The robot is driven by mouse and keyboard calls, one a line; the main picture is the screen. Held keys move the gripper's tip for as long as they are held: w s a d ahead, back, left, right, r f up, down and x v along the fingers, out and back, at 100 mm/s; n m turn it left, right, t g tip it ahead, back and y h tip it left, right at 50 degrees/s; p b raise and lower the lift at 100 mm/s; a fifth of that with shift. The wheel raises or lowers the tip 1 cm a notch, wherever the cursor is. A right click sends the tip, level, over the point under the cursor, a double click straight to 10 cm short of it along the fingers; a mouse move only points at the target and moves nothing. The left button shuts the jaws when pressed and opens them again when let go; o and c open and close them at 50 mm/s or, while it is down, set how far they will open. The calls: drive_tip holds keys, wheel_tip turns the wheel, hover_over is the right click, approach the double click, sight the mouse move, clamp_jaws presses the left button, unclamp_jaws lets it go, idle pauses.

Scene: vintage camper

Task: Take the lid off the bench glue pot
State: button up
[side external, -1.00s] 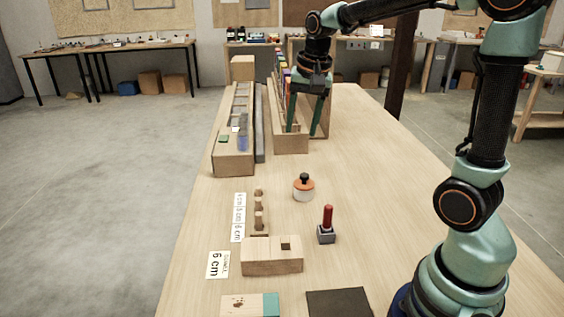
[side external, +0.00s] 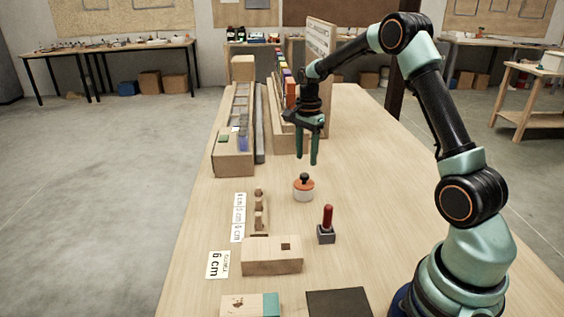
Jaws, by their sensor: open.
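The glue pot (side external: 304,194) is a small white round pot standing upright on the wooden bench. Its orange lid (side external: 303,184) with a black knob (side external: 304,177) sits on top of it. My gripper (side external: 307,162) points down with its two green fingers apart and nothing between them. In the side view its fingertips appear just above the knob, without visible contact. How far behind or in front of the pot they are is hard to tell.
A red-handled tool in a grey block (side external: 326,228) stands front right of the pot. A peg rack (side external: 259,212) and wooden block (side external: 272,256) are nearby. Long wooden trays (side external: 233,160) stand behind. The bench right of the pot (side external: 385,180) is clear.

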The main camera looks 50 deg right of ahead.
sight(305, 175)
drive_tip(key=shift+s+a+f, duration=0.1)
drive_tip(key=shift+a+f, duration=0.1)
drive_tip(key=shift+f, duration=1.45)
drive_tip(key=shift+s+a+f, duration=0.1)
drive_tip(key=shift+a+f, duration=0.05)
drive_tip(key=shift+f, duration=1.5)
clamp_jaws()
